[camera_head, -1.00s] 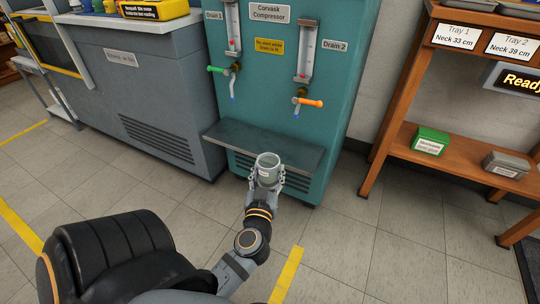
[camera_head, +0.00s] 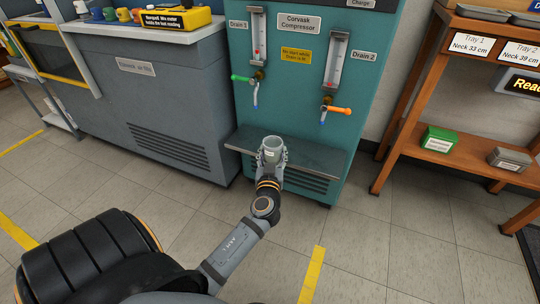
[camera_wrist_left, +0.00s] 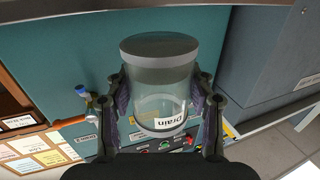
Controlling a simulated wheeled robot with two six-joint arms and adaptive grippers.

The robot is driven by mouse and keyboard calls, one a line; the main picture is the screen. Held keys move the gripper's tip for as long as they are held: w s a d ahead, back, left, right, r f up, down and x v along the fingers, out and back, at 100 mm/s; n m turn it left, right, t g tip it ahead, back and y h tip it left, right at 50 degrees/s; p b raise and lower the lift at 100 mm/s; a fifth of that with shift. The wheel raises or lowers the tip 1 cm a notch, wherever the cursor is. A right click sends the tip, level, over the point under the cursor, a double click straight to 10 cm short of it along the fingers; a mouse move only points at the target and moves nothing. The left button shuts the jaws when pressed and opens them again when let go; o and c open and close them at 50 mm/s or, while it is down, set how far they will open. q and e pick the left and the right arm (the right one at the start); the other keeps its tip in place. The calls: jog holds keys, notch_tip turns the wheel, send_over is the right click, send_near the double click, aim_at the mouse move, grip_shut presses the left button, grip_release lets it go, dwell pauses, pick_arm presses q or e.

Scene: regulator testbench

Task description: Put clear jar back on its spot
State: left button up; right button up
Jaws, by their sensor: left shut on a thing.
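The clear jar (camera_head: 272,150) is a see-through cylinder with an open top, upright in my left gripper (camera_head: 271,160) in the head view. In the left wrist view the jar (camera_wrist_left: 160,85) sits between the two dark fingers of the gripper (camera_wrist_left: 162,108), and its label reads "Drain". The jar overlaps the dark shelf (camera_head: 315,158) of the teal compressor in the head view; I cannot tell whether it touches it. The Drain 1 green tap (camera_head: 243,78) and Drain 2 orange tap (camera_head: 338,110) are above the shelf. My right gripper is out of view.
The grey bench (camera_head: 160,85) stands left of the compressor. A wooden rack (camera_head: 450,170) at the right holds a green box (camera_head: 438,139) and a grey box (camera_head: 508,158). The floor in front is open, with yellow lines.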

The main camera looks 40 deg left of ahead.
aim_at(283, 138)
pick_arm(q)
jog(key=w, duration=0.2)
jog(key=w+a, duration=0.1)
jog(key=w, duration=0.3)
jog(key=shift+w+a+f, duration=0.1)
jog(key=shift+a+f, duration=0.1)
jog(key=shift+a, duration=0.05)
jog(key=shift+w+a+f+b, duration=0.2)
jog(key=shift+w+f+b, duration=0.2)
jog(key=shift+w+b, duration=0.3)
jog(key=shift+w+a+f+b, duration=0.15)
jog(key=shift+w+b, duration=0.2)
jog(key=shift+w, duration=0.5)
jog(key=shift+f+b, duration=0.3)
jog(key=shift+b, duration=0.35)
jog(key=o, duration=1.3)
